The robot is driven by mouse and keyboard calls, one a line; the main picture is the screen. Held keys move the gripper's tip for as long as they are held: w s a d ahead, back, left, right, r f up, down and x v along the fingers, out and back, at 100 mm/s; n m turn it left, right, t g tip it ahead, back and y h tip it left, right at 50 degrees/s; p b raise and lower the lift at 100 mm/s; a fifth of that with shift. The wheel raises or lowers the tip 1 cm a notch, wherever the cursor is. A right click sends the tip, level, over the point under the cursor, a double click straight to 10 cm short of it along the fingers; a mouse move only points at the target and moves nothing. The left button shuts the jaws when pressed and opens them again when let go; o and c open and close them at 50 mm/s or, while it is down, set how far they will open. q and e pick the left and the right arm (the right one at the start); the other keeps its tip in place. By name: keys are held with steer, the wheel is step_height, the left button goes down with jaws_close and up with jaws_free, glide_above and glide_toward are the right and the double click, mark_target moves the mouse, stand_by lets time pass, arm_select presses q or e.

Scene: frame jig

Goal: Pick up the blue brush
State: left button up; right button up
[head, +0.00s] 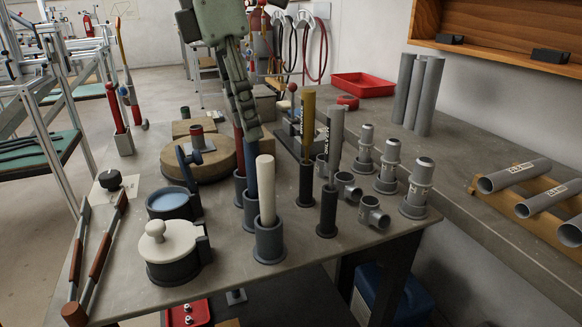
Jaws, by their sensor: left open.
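A blue handle (250,168), which looks like the blue brush, stands upright in a dark grey cup (250,216) on the table. Its upper end is hidden behind my gripper, so I cannot see bristles. My left gripper (247,125) reaches down from the top with its fingers pointing down, right at the upper part of the blue handle. It is open; I cannot tell whether the handle is between the fingers. A red handle (239,150) stands in another cup just behind. My right gripper is not in view.
A cream rod (266,190) stands in a cup in front. Yellow (308,120) and grey (335,140) tools stand to the right, near several grey pipe fittings (388,165). A white-lidded pot (167,245) and blue-topped pot (170,203) are left.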

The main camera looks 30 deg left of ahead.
mark_target(254, 183)
arm_select(q)
steer(key=shift+d+f+y, duration=0.2)
steer(key=shift+y, duration=0.1)
steer(key=f, duration=0.7)
steer(key=shift+w+d+f, duration=0.2)
steer(key=shift+d, duration=0.15)
jaws_close()
